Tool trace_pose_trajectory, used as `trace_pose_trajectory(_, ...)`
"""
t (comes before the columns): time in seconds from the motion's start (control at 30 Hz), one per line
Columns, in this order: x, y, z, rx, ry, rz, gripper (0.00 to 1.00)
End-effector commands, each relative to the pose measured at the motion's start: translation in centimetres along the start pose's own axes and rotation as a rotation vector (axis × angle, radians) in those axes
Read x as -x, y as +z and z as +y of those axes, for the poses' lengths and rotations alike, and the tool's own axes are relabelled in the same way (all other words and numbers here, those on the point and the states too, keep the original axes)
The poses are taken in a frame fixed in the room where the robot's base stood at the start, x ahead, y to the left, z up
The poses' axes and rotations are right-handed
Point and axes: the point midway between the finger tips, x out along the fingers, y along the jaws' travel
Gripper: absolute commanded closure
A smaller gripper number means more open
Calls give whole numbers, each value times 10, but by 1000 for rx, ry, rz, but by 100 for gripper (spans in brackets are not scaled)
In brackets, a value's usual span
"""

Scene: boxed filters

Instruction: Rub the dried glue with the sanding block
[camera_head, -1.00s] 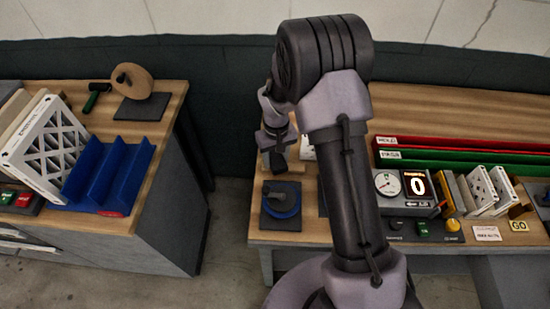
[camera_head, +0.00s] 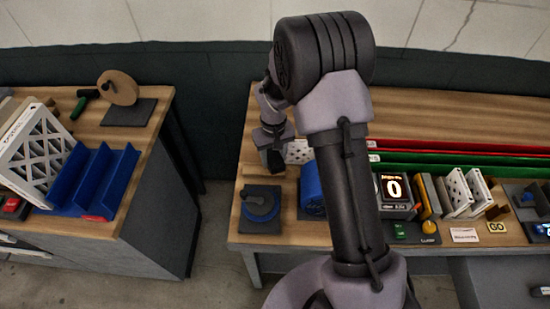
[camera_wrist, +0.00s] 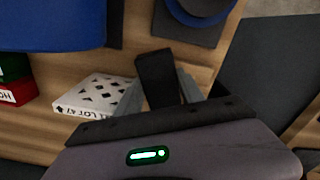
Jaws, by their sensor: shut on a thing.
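My gripper (camera_wrist: 160,90) is shut on a dark block, which I take as the sanding block (camera_wrist: 156,78). The block sticks out between the fingers above the wooden bench top. In the head view my gripper (camera_head: 272,140) hangs over the back left part of the right bench, and the dark block (camera_head: 277,160) shows below it. A white filter with dark diamond holes (camera_wrist: 97,93) lies just left of the fingers in the wrist view. I cannot make out the dried glue; whether the block touches the bench is unclear.
A blue ring on a dark pad (camera_head: 261,206) and a blue cylinder (camera_head: 312,190) stand in front of my gripper. Red and green rails (camera_head: 450,158), a counter showing 0 (camera_head: 394,188) and upright filters lie to the right. A gap separates the left bench (camera_head: 70,228).

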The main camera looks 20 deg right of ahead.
Motion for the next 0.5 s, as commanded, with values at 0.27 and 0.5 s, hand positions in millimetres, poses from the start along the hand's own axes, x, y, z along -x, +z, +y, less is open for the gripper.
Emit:
trace_pose_trajectory(0.27,28,-1,-3,-1,0,1,100)
trace_pose_trajectory(0.5,42,-1,-5,-2,0,1,100)
